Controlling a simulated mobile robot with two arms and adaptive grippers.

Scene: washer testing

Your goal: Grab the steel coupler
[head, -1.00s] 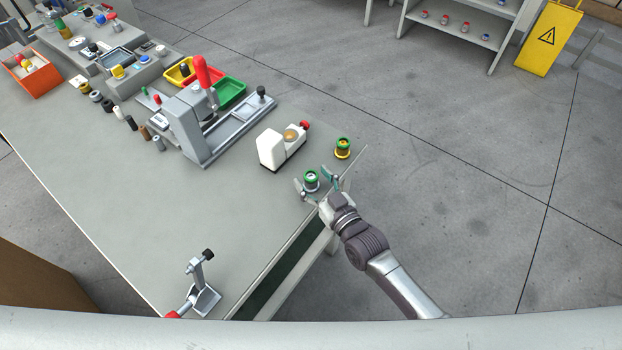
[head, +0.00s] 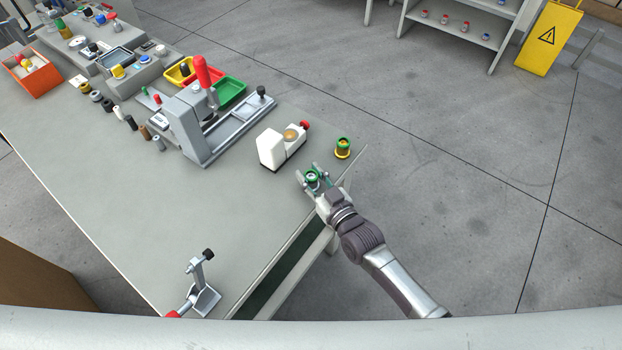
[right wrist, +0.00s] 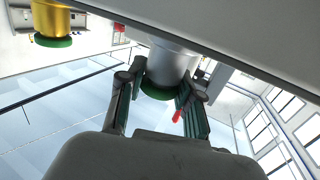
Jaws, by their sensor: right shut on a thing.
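The steel coupler (head: 312,177), a silver piece with green rings, is upright at the table's right edge. It also shows in the right wrist view (right wrist: 172,62) with its silver body and a green ring. My right gripper (head: 314,182) has its fingers on both sides of it and is shut on it. In the right wrist view the two fingers (right wrist: 160,95) press against the coupler's green ring. A gold coupler with green rings (head: 343,147) stands a little behind and to the right, apart from the gripper. My left gripper is not in view.
A white fixture with a red knob (head: 272,150) stands just behind and left of the gripper. A grey press with a red handle (head: 185,125) is further left. A small clamp (head: 203,297) sits near the front edge. The table (head: 190,220) between them is clear.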

